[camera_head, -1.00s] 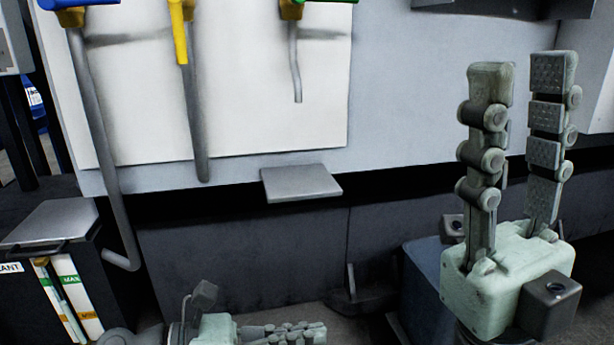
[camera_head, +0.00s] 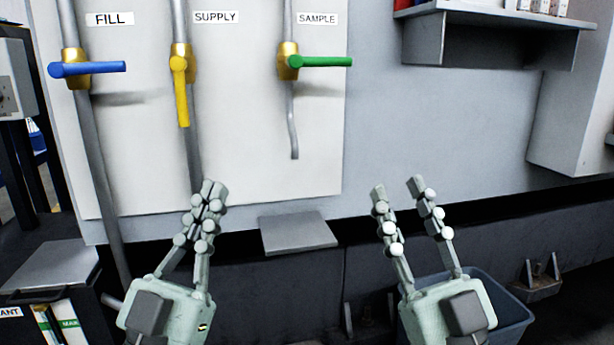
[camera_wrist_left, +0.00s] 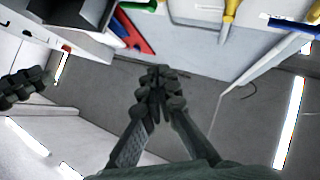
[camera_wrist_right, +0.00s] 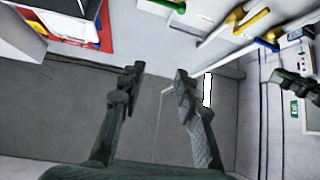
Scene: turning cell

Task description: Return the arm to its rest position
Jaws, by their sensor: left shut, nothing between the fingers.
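My left gripper (camera_head: 208,205) is at the lower left in the head view, pointing up, its fingertips together and nothing between them. It also shows shut in the left wrist view (camera_wrist_left: 157,85). My right gripper (camera_head: 398,190) is to its right, pointing up, with its fingers apart and nothing between them. It shows open in the right wrist view (camera_wrist_right: 157,78). Both grippers are below and in front of the wall panel. Neither visibly touches anything.
The white panel carries a blue FILL handle (camera_head: 88,69), a yellow SUPPLY handle (camera_head: 180,92) and a green SAMPLE handle (camera_head: 320,62). A small grey shelf (camera_head: 298,236) sits below. A grey-blue bin (camera_head: 512,318) is behind my right gripper. A wall shelf (camera_head: 480,28) is upper right.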

